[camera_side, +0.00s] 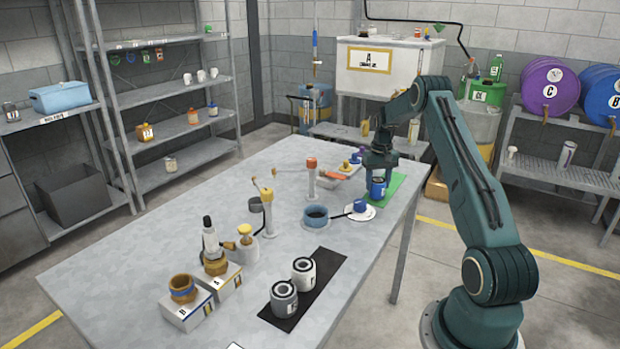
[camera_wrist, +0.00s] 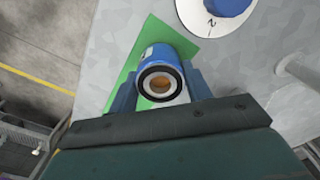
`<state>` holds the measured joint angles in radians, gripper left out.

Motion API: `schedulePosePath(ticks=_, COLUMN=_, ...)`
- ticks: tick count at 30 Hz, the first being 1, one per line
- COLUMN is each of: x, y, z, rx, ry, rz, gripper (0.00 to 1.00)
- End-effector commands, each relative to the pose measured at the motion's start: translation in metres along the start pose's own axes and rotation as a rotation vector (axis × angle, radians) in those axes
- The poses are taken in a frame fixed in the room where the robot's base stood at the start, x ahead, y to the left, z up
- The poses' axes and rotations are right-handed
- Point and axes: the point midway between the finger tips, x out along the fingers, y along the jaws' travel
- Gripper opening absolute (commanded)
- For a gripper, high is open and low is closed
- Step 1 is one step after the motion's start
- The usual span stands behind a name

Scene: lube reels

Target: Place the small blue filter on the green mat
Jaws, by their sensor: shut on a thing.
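The small blue filter (camera_side: 378,187) is at the green mat (camera_side: 402,192), under my gripper (camera_side: 379,172) in the side view. In the wrist view the blue filter (camera_wrist: 162,72) shows its dark-rimmed round end with an orange-brown centre. My gripper (camera_wrist: 160,92) has a finger on each side of it and is shut on it. The green mat (camera_wrist: 150,35) lies behind the filter in the wrist view. I cannot tell whether the filter's base touches the mat.
A white round plate (camera_side: 360,212) with a blue knob is left of the mat. A blue pot (camera_side: 316,215) and a white post with an orange top (camera_side: 311,178) stand nearby. Two grey-white filters (camera_side: 303,272) stand on a black mat (camera_side: 318,290) at the front.

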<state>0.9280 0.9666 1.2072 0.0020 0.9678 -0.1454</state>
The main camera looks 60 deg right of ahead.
Motion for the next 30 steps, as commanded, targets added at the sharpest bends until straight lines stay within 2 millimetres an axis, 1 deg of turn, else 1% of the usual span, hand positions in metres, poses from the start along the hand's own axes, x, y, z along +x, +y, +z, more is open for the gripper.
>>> schedulePosePath(ticks=2, x=0.0029, y=0.0, z=-0.0001, rx=0.0, ry=0.0, rz=0.0, gripper=0.15)
schedulePosePath(ticks=14, x=0.0056, y=0.0, z=-0.0001, rx=0.0, ry=0.0, rz=0.0, gripper=0.15)
schedulePosePath(ticks=15, x=0.0062, y=0.0, z=0.0002, rx=0.0, ry=-0.001, rz=0.0, gripper=0.53)
schedulePosePath(ticks=18, x=0.006, y=0.0, z=0.0001, rx=0.0, ry=-0.001, rz=0.0, gripper=0.71)
schedulePosePath(ticks=30, x=0.0031, y=0.0, z=-0.0001, rx=0.0, ry=0.001, rz=0.0, gripper=0.71)
